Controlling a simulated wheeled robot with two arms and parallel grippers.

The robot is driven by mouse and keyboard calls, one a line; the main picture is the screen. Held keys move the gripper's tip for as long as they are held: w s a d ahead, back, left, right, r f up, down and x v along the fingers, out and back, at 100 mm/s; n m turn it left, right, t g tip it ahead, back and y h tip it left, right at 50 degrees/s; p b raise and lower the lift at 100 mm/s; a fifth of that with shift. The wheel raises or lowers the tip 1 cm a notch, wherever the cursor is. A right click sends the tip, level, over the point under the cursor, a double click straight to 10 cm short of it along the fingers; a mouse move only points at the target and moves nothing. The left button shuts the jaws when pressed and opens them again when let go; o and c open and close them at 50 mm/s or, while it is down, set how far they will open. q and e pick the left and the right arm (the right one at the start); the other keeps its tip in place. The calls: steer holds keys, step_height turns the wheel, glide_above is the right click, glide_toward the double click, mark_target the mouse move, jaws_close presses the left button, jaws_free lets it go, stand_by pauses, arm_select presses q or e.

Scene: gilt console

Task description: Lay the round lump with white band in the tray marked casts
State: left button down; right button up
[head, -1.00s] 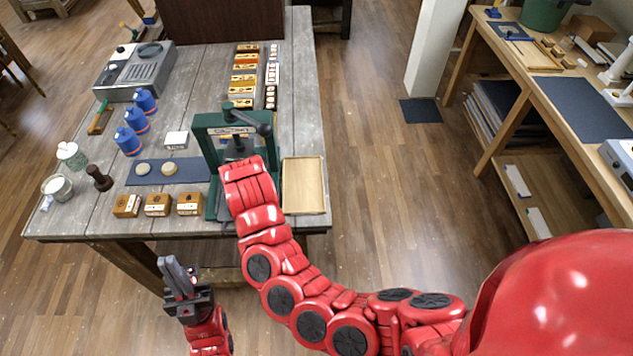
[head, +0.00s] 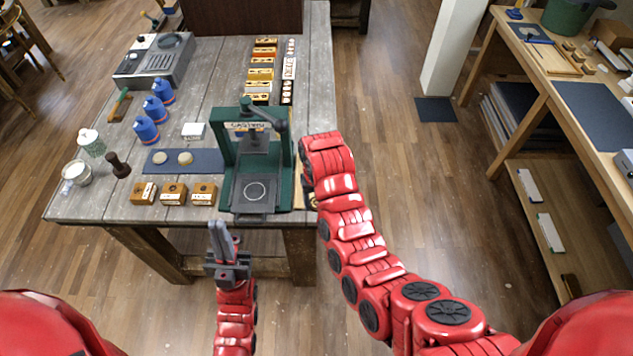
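Two round pale lumps lie on a dark blue mat (head: 211,155) left of the press, a left one (head: 158,158) and a right one (head: 185,158). I cannot make out a white band on either. A light wooden tray right of the press is now almost wholly hidden by my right arm; no marking on it is readable. My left gripper (head: 220,232) points up in front of the table's front edge, clear of the lumps, with nothing visible in it; its finger gap is unclear. My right gripper is hidden behind its own red arm, beside the press.
The green press (head: 229,165) stands tall mid-table, a pale ring showing on its bed. Wooden blocks (head: 173,194) line the front edge. Blue bottles (head: 146,130), a dark stamp (head: 118,166) and a jar (head: 76,173) stand left. A second bench (head: 520,70) is at the right.

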steer(key=w, duration=0.4)
steer(key=shift+w+f+b, duration=0.2)
steer(key=shift+f+b, duration=0.1)
steer(key=w+b, duration=0.2)
steer(key=b, duration=0.2)
steer(key=w+f+b, duration=0.1)
steer(key=w+b, duration=0.1)
steer(key=b, duration=0.2)
steer(key=shift+w+a+f, duration=0.1)
steer(key=shift+w+a, duration=0.05)
steer(key=shift+w+b, duration=0.15)
steer(key=shift+b, duration=0.25)
steer(key=shift+w+r, duration=0.1)
steer(key=shift+r, duration=0.15)
steer(key=shift+b, duration=0.65)
step_height(320, 180, down, 3)
steer(key=b, duration=0.3)
steer(key=shift+w+a+b, duration=0.1)
steer(key=shift+w+b, duration=0.05)
steer(key=shift+b, duration=0.2)
steer(key=shift+w+f, duration=0.1)
steer(key=shift+f, duration=0.2)
steer(key=shift+r, duration=0.2)
